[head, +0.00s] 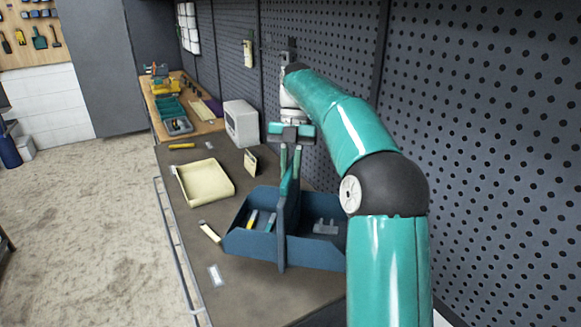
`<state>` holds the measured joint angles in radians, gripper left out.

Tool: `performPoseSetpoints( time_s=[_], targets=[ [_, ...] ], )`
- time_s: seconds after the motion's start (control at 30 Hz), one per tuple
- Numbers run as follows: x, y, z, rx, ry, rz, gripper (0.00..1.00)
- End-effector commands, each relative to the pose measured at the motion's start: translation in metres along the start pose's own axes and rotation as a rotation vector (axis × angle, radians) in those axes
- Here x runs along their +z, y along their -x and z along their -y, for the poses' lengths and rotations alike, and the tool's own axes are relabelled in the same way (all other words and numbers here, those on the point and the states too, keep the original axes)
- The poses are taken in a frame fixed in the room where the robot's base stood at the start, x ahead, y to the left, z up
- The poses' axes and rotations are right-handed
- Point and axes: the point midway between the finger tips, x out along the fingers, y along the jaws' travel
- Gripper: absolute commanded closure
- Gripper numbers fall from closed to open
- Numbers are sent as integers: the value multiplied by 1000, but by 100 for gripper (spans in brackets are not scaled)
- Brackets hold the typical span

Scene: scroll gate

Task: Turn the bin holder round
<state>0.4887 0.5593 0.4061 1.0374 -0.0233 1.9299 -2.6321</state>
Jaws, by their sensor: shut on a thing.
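The bin holder is most likely the dark blue two-compartment carrier (283,255) on the bench, in the lower middle of the head view. It has a tall central divider with a handle at its top. Its left compartment holds a few slim tools; its right one holds a grey piece (326,227). My gripper (291,165) points down over the divider, its two fingers shut on the upper part of the handle. The carrier looks upright. My arm hides its right end, and I cannot tell whether its base touches the bench.
A cream tray (205,181) lies left of the carrier, with a small upright cream card (250,162) behind. A white box (241,124) stands farther back by the pegboard wall (480,130). A rail (177,245) runs along the bench's left edge. Bare bench shows around the tray.

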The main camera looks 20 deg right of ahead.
Motion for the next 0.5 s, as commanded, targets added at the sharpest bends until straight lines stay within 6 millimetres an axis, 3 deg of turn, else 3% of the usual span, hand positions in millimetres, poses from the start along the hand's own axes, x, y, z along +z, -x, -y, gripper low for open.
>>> performPoseSetpoints(
  time_s=[0.5],
  targets=[
    [0,2,-1,-96,237,6,100]
  ],
)
